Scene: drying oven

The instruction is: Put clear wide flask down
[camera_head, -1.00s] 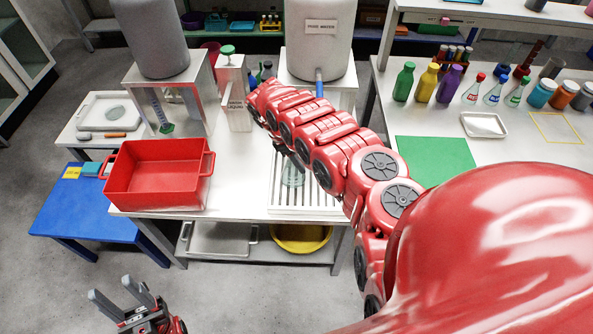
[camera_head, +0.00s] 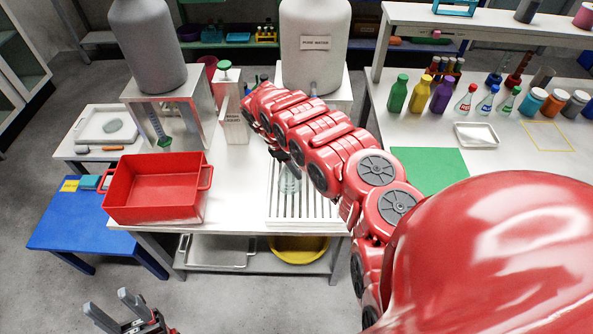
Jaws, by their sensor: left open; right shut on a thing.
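A clear flask (camera_head: 289,181), faint and see-through, shows over the white slatted rack (camera_head: 314,213) at the right end of the white table. The arm in front hides part of it. I cannot tell whether its base touches the slats. My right gripper (camera_head: 284,157) is mostly hidden behind its own arm; it is shut at the top of the flask, which looks about upright. My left gripper (camera_head: 109,308) is open and empty at the bottom left, over the floor and away from the table.
A red bin (camera_head: 153,208) stands on the table's left part. A white tank marked pure water (camera_head: 316,65) stands behind the rack. A white bottle (camera_head: 233,115) is at the table's back. Colored bottles (camera_head: 420,93) and a green mat (camera_head: 428,168) are on the right table.

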